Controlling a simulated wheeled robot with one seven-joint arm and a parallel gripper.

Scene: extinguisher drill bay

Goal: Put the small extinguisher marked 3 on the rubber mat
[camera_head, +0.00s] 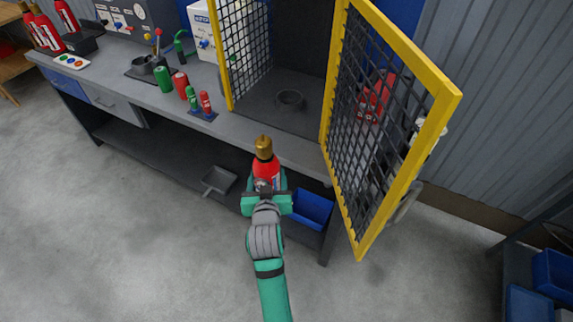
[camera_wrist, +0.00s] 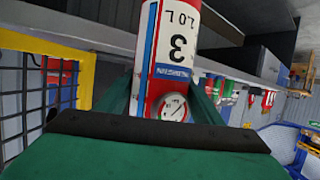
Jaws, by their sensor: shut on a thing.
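The small extinguisher (camera_head: 265,170) is red with a brass-coloured top and stands roughly upright in my gripper (camera_head: 266,188), in front of the bench edge. In the wrist view the extinguisher (camera_wrist: 172,48) shows a white label with a 3 and "1.0 L", and a round gauge below it. My gripper (camera_wrist: 162,100) is shut on it, one green finger on each side. A dark mat-like patch (camera_head: 136,75) lies on the bench at the left. The cage floor (camera_head: 262,110) is dark too; I cannot tell which is the rubber mat.
The yellow-framed mesh door (camera_head: 452,95) stands open just right of my gripper. A blue bin (camera_head: 312,207) is below.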

